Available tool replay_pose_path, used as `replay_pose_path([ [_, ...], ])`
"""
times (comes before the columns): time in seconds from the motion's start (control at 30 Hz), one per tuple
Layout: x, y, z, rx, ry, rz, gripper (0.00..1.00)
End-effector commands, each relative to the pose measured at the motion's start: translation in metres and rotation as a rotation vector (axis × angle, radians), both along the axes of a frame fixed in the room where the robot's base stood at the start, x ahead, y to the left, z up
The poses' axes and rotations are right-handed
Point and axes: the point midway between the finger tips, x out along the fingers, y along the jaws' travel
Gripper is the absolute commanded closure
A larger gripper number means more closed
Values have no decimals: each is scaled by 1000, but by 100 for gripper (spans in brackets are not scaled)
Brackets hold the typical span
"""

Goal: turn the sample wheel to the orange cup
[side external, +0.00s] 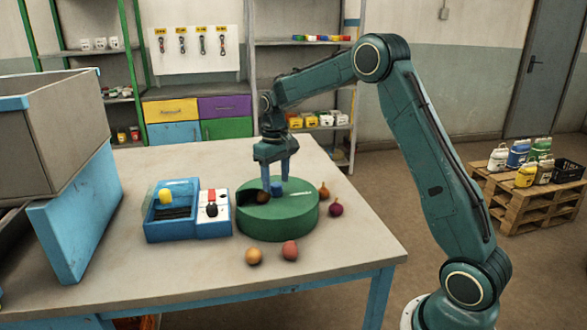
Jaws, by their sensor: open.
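The sample wheel (278,215) appears to be the green round drum on the table. A dark opening shows in its top at the left, with a small brown-orange thing (262,197) in it. I cannot tell whether this is the orange cup. A short blue knob (277,188) stands near the middle of the top. My gripper (275,184) points down over the drum, open, with its two blue fingers close around or beside the knob. I cannot tell whether they touch it. Any other cups in the wheel are hidden.
A blue box (160,228) with a yellow knob and a red-handled switch panel (212,212) stands left of the drum. Round produce lies close by: two pieces in front (254,256) and two onions (336,208) at right. A large grey bin (65,125) stands far left. The front-left tabletop is clear.

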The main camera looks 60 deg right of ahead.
Motion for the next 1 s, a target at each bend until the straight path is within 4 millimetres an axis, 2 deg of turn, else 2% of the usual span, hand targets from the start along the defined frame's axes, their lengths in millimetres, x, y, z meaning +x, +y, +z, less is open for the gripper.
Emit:
replay_pose_path([
  [0.2, 0, 0, -18, 0, 0, 0, 48],
  [0.57, 0, 0, -22, 0, -1, 0, 48],
  [0.67, 0, 0, -21, 0, -1, 0, 64],
  [0.83, 0, 0, -21, 0, -1, 0, 97],
  [0.87, 0, 0, -21, 0, -1, 0, 100],
  [1.0, 0, 0, -21, 0, -1, 0, 100],
])
